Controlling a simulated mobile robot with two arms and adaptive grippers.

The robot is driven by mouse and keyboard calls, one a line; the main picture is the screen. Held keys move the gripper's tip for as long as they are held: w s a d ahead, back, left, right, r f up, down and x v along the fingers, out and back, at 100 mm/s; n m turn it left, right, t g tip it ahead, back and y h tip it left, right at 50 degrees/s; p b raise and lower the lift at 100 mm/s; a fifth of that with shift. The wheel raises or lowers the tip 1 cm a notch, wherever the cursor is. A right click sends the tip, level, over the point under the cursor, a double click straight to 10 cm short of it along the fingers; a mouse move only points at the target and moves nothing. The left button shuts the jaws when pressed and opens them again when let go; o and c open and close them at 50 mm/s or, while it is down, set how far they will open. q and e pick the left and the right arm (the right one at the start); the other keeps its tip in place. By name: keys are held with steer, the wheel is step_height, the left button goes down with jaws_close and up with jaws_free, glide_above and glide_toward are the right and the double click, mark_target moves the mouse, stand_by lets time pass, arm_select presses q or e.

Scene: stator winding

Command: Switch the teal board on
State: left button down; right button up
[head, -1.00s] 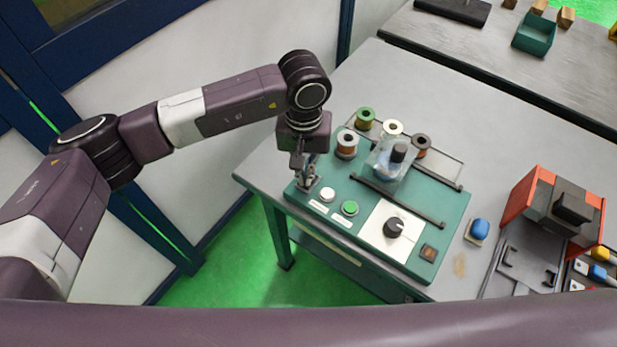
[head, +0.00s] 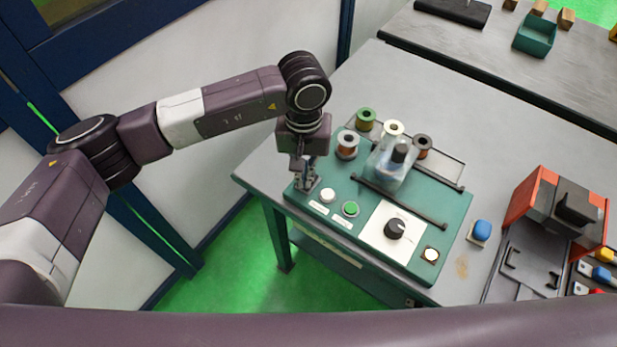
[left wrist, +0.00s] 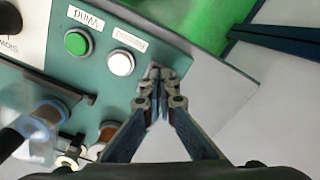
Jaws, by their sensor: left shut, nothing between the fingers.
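The lamp shows bright white. My left gripper (head: 306,186) is shut and empty, pointing down at the board's left end beside the white button. In the left wrist view my fingertips (left wrist: 162,78) are together at the board's edge, right of the white button (left wrist: 121,62). Any switch under them is hidden. My right gripper is out of view.
Several wire spools (head: 347,145) and a clear bottle-like part (head: 391,165) stand at the board's back. A blue button (head: 480,231) and an orange-and-black machine (head: 557,210) sit to the right.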

arm_select(q)
steer(key=shift+r+p, duration=0.6)
steer(key=shift+r, duration=2.7)
